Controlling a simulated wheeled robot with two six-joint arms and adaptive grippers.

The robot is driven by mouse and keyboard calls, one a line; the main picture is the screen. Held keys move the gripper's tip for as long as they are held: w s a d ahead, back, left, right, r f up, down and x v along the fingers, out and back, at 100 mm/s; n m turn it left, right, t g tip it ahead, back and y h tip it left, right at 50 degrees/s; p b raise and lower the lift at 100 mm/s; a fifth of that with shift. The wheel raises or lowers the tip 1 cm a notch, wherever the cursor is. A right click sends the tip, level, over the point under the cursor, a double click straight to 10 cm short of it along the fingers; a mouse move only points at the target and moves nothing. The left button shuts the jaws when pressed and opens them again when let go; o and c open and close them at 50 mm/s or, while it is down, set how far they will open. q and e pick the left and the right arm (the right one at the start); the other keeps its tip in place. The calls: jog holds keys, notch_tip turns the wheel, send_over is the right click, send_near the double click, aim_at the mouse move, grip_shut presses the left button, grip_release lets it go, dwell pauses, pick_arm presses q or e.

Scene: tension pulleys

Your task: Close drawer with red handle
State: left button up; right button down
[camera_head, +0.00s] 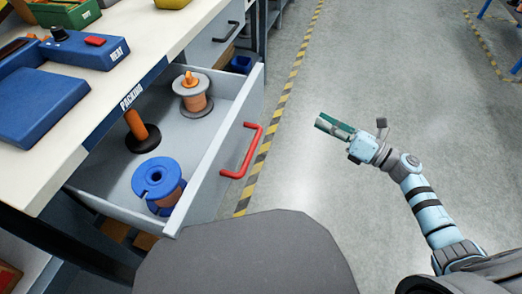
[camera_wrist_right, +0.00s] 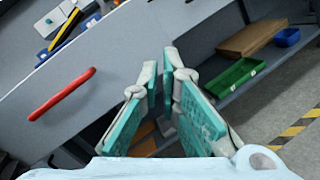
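The grey drawer (camera_head: 221,150) is pulled open from under the worktop. Its red handle (camera_head: 252,152) is on the outer front face. In the right wrist view, the red handle (camera_wrist_right: 62,94) shows at left on the grey drawer front (camera_wrist_right: 105,70). My right gripper (camera_head: 322,122) is to the right of the handle, apart from it, over open floor. Its teal fingers (camera_wrist_right: 160,68) are nearly together at the tips, with nothing seen between them. My left gripper is not in view.
The drawer holds a blue spool (camera_head: 158,180), an orange-and-grey spool (camera_head: 192,95) and a black-based orange item (camera_head: 138,128). The white worktop (camera_head: 110,95) carries a blue device (camera_head: 45,105). Another drawer with a black handle (camera_head: 226,33) is behind. The floor (camera_head: 350,70) at right is clear.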

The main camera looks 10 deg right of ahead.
jog(key=s+a+n+g+y+b, duration=0.25)
jog(key=a+n+g, duration=0.2)
jog(key=n, duration=0.55)
send_near(251, 116)
jog(key=shift+g, duration=0.35)
jog(key=b+x, duration=0.1)
jog(key=x, duration=0.5)
jog(key=shift+w+a+r, duration=0.15)
jog(key=shift+w, duration=0.05)
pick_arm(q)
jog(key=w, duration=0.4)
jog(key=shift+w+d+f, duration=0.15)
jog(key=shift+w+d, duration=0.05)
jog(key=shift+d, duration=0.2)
pick_arm(e)
jog(key=shift+w+a, duration=0.15)
jog(key=shift+a, duration=0.1)
